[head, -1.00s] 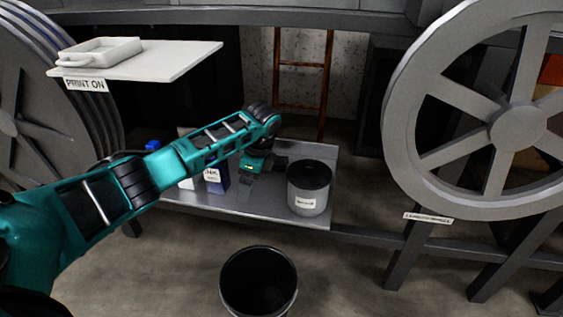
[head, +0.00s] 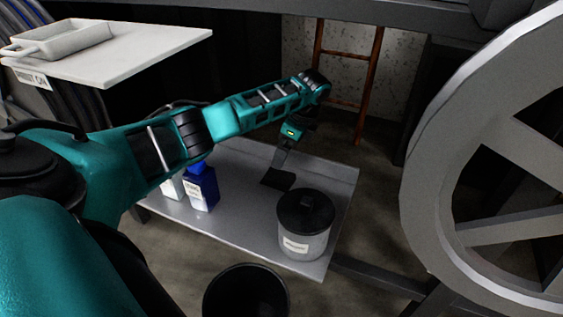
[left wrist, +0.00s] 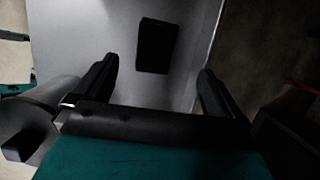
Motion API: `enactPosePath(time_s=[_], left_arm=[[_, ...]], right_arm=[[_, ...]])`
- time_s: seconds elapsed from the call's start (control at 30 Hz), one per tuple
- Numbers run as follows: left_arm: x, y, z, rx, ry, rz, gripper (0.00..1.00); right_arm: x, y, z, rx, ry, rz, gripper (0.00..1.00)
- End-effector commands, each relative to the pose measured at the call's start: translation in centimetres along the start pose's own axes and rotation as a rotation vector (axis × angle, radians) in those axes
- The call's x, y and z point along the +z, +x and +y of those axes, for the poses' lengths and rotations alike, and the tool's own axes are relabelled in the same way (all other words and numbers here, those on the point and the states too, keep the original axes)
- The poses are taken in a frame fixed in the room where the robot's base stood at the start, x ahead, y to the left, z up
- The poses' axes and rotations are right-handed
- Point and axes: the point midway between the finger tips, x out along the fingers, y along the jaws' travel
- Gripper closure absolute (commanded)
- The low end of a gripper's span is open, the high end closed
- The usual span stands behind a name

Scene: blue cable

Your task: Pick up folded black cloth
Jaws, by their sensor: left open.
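The folded black cloth (head: 278,179) lies flat on the grey metal shelf, behind the lidded container in the head view. In the left wrist view the cloth (left wrist: 157,46) is a dark rectangle ahead of the fingers, nearer the left finger than the right. My left gripper (left wrist: 160,82) is open and empty, its two fingers apart above the shelf. In the head view the left gripper (head: 287,158) hangs from the wrist above the cloth; its fingers are small and dark there. My right gripper is in neither view.
The grey shelf (head: 240,226) also holds a lidded container (head: 303,228) and blue-and-white bottles (head: 202,188). A black bucket (head: 245,292) stands in front. A large grey wheel (head: 425,190) is at right, and a white ledge with a tray (head: 62,40) at upper left.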

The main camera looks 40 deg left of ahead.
Motion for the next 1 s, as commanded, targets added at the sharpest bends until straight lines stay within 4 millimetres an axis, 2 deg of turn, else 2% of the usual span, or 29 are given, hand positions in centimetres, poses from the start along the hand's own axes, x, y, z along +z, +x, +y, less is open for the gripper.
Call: enactPosePath(time_s=[0.03, 0.1, 0.2, 0.47, 0.73, 1.0], left_arm=[[-0.1, 1.5, 0.1, 0.003, 0.0, -0.002, 0.01], [-0.1, 2.6, 0.1, 0.002, 0.0, -0.001, 0.01], [-0.1, 3.8, 0.0, 0.0, 0.0, 0.001, 0.01], [-0.3, 5.4, 0.2, 0.0, 0.001, 0.0, 0.01], [-0.9, 9.3, 0.6, 0.0, 0.0, -0.001, 0.01], [-0.8, 9.5, 0.6, -0.001, 0.001, 0.0, 0.01]], right_arm=[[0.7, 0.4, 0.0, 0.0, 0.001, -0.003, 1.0], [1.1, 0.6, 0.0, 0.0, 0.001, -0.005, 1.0], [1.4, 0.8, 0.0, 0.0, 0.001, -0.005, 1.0], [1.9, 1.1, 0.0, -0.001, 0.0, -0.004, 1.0], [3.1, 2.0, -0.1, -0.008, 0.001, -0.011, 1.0], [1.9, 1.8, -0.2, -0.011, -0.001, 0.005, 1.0]])
